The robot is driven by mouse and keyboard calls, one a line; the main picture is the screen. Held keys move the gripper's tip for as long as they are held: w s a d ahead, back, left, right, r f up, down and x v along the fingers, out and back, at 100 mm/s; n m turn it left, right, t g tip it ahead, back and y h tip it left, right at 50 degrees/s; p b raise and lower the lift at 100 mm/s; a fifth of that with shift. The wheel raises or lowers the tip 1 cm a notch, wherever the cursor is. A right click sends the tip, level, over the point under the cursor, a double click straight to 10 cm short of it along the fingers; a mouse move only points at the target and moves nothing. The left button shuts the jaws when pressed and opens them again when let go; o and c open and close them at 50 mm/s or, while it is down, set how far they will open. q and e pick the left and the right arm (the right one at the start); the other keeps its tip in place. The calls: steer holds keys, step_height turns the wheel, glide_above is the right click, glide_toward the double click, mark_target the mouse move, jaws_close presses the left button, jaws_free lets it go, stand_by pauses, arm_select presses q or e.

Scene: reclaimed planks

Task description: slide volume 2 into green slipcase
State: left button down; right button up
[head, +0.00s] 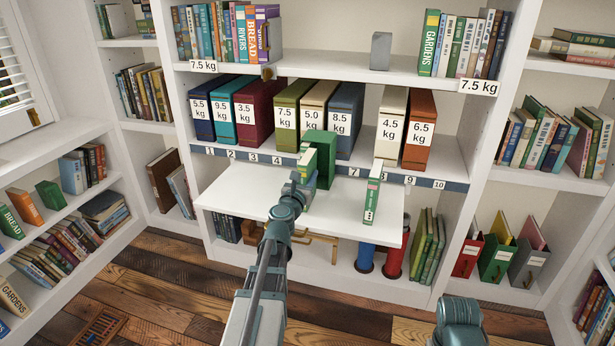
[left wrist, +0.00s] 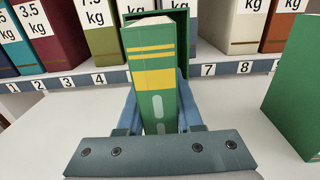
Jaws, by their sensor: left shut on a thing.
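Volume 2 (left wrist: 152,62) is a green book with yellow bands and two pale oval marks on its spine. My left gripper (left wrist: 158,112) is shut on it, a finger on each side, and holds it upright; the gripper also shows in the head view (head: 301,178). The green slipcase (head: 326,158) stands upright on the white pull-out board, open toward me. Its rim shows behind the book in the left wrist view (left wrist: 184,16). The book is lined up at the opening, nearer its left side; I cannot tell how far inside it reaches.
Another green volume (head: 372,198) stands on the board (head: 250,195) to the right, with bare board between it and the slipcase. Behind is a row of labelled box files, including a grey-blue one (head: 346,112) and an orange one (head: 420,125). A numbered strip (head: 452,185) runs along the shelf edge.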

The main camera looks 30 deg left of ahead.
arm_select(q)
steer(key=shift+x, duration=1.8)
steer(key=shift+c, duration=2.4)
jaws_free()
